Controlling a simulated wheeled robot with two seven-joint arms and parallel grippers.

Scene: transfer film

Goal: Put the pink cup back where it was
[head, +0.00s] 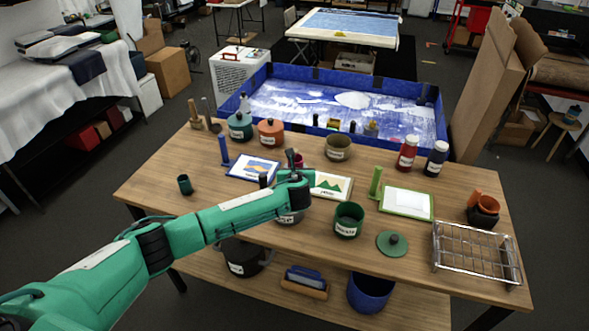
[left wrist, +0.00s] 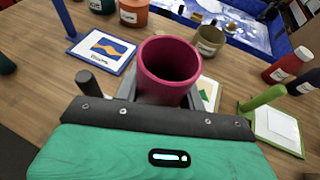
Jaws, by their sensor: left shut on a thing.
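The pink cup (left wrist: 170,66) is upright between the fingers of my left gripper (left wrist: 165,100), which is shut on it. In the head view my left gripper (head: 292,165) is over the middle of the wooden table (head: 160,170), and only a sliver of the pink cup (head: 299,159) shows behind it. I cannot tell whether the cup touches the table. My right gripper is in neither view.
Near the gripper are the framed blue picture (head: 255,167), the green-mountain picture (head: 331,185) and an olive pot (head: 338,148). A green pot (head: 348,220), its lid (head: 392,244) and a wire rack (head: 475,253) are at right. A small dark green cup (head: 185,184) stands left.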

